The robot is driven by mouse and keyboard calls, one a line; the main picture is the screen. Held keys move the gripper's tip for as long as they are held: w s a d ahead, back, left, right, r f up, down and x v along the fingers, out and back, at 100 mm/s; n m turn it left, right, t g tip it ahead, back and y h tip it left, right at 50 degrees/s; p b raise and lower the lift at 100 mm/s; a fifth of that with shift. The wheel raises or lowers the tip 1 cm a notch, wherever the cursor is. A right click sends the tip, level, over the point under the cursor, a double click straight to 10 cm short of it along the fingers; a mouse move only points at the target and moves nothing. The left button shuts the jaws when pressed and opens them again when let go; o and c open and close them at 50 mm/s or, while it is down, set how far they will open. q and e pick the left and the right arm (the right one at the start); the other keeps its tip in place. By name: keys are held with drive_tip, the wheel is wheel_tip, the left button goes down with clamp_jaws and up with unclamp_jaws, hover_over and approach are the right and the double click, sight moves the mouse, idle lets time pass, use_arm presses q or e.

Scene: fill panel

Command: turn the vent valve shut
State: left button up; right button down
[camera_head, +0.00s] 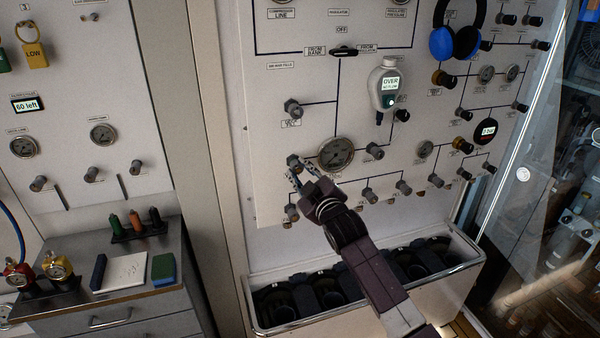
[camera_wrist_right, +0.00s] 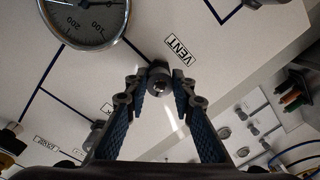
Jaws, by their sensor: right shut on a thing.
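The vent valve is a small grey knob (camera_head: 294,161) on the white panel, left of the large round gauge, in the head view. In the right wrist view the same knob (camera_wrist_right: 158,80) sits beside a label reading VENT. My right gripper (camera_head: 298,171) reaches up to it from below right. In the right wrist view its two blue-padded fingers (camera_wrist_right: 158,92) are closed on either side of the knob, with the tips at it. How far the knob is turned cannot be told. My left gripper is not in view.
The large gauge (camera_head: 336,154) is close to the right of my fingers. Another knob (camera_head: 291,211) sits just below, and one (camera_head: 293,108) above. A metal-railed bin (camera_head: 258,322) with dark cylinders runs under the panel. A drawer cabinet (camera_head: 150,328) stands at left.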

drive_tip(key=m, duration=0.5)
drive_tip(key=shift+f+b, duration=0.15)
drive_tip(key=shift+b, duration=0.2)
drive_tip(key=shift+a, duration=0.1)
drive_tip(key=c, duration=1.6)
unclamp_jaws()
drive_tip(key=shift+s, duration=0.15)
drive_tip(key=v, duration=1.1)
drive_tip(key=shift+s+d, duration=0.3)
drive_tip(key=shift+s, duration=0.05)
